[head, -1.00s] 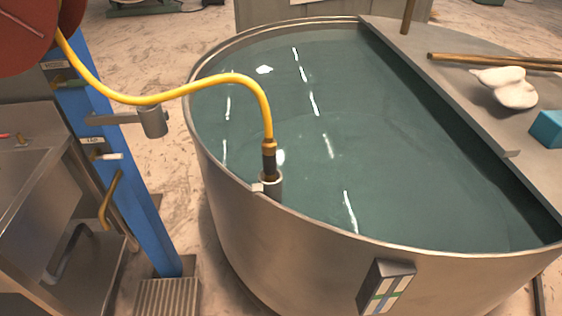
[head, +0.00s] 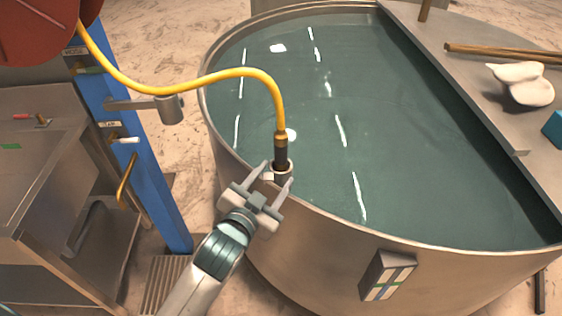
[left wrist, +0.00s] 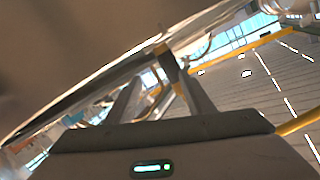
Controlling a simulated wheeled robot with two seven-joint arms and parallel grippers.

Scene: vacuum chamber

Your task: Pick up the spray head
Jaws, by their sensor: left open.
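The spray head (head: 281,152) is a dark nozzle with a brass collar at the end of a yellow hose (head: 225,75). It stands upright in a small grey ring holder (head: 284,169) on the near rim of the tank. My left gripper (head: 277,174) is open and empty, its two fingers pointing up toward the holder just below the spray head. The fingertips overlap the holder in the head view; whether they touch it I cannot tell. In the left wrist view the open fingers show, with a dark piece beyond them that I cannot identify surely. My right gripper is not in view.
The round metal tank (head: 300,222) is filled with water. A blue post (head: 165,200) with a bracket arm (head: 140,104) stands left, beside a metal cart (head: 45,160). A shelf at right holds a white object (head: 528,88), rods (head: 500,51) and a blue block (head: 554,130).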

